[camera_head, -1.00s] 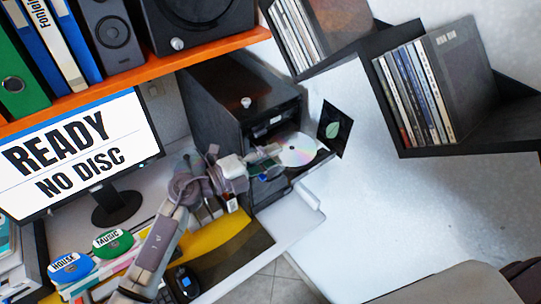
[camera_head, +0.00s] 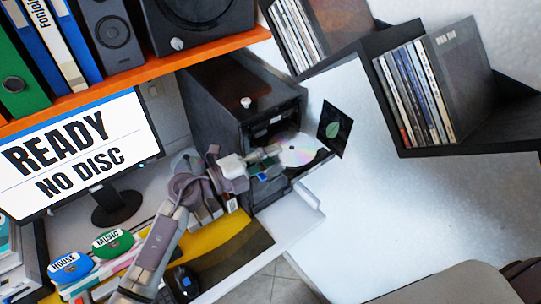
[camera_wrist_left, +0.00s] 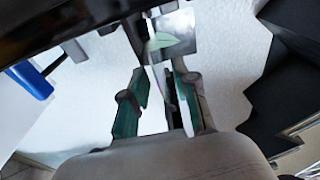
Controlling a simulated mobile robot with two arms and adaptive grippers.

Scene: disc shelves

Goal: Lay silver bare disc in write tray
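The silver bare disc (camera_head: 301,150) lies over the extended write tray (camera_head: 309,170) at the front of the dark computer tower (camera_head: 235,115). In the head view it is flat and tilted with the camera, and its left part is hidden by my left gripper (camera_head: 270,161). The gripper is close at the disc's left edge. In the left wrist view the fingers (camera_wrist_left: 160,78) with green pads stand apart, with a gap between them. I cannot tell whether they touch the disc.
A dark card with a green leaf (camera_head: 334,129) stands behind the disc. The monitor (camera_head: 85,150) reads "READY NO DISC". Black wall shelves (camera_head: 470,140) hold several cases at right. An orange shelf (camera_head: 180,70) runs above the tower. The white surface at right is clear.

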